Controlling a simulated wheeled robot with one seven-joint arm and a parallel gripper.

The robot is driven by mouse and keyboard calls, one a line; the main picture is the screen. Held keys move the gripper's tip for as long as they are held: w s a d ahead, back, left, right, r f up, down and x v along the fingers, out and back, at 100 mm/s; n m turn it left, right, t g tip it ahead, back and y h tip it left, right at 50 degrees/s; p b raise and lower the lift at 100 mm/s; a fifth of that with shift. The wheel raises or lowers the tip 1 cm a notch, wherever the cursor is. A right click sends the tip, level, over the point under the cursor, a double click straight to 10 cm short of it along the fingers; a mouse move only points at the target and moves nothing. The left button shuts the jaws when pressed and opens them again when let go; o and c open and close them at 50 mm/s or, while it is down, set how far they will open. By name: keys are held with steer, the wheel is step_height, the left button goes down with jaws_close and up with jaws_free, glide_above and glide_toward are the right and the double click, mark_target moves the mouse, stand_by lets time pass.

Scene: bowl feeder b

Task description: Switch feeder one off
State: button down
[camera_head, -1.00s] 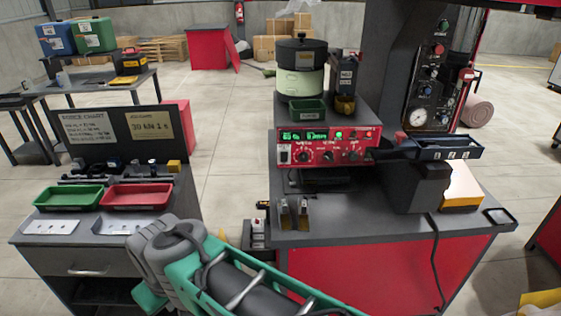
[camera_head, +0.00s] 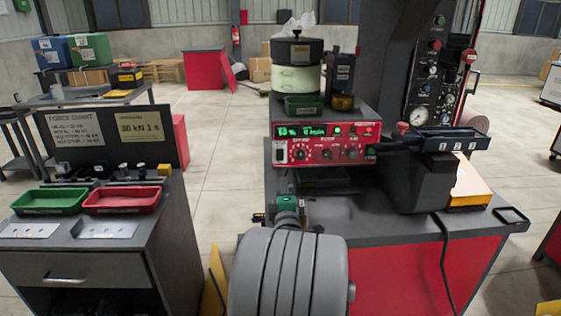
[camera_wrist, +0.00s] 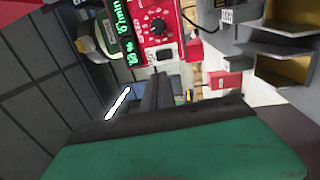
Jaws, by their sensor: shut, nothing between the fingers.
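The red feeder controller (camera_head: 325,147) sits on the right-hand bench, with a lit green display (camera_head: 309,131), a row of black knobs and a light rocker switch (camera_head: 280,151) at its lower left. In the wrist view the controller (camera_wrist: 183,28) appears turned, with the rocker switch (camera_wrist: 164,53) near its lower edge. My gripper (camera_head: 286,180) is shut and empty, in front of and below the switch end of the panel. In the wrist view its dark fingers (camera_wrist: 158,80) point at that end; whether they touch it I cannot tell. The switch's position is too small to read.
A pale green bowl with a black lid (camera_head: 297,72) and a small green tray (camera_head: 304,105) stand above the controller. A black chute (camera_head: 440,140) juts out to the right. The left bench holds a green tray (camera_head: 50,201) and red tray (camera_head: 122,200).

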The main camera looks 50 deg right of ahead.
mark_target(279, 151)
steer(key=shift+w+d, duration=0.1)
steer(key=p+x, duration=0.3)
steer(key=x, duration=1)
steer(key=shift+w+d, duration=0.2)
steer(key=shift+w, duration=0.05)
steer(key=shift+d, duration=0.1)
steer(key=shift+w+b, duration=0.1)
steer(key=shift+b, duration=0.8)
steer(key=shift+w+r, duration=0.1)
steer(key=shift+r, duration=0.2)
steer(key=shift+d+r, duration=0.1)
steer(key=shift+r, duration=0.1)
steer(key=shift+s+f, duration=0.1)
steer(key=shift+s, duration=0.1)
steer(key=r+b+v, duration=0.2)
steer(key=r+v, duration=0.1)
steer(key=v, duration=1)
steer(key=shift+s+a+b, duration=0.3)
steer(key=shift+a, duration=0.1)
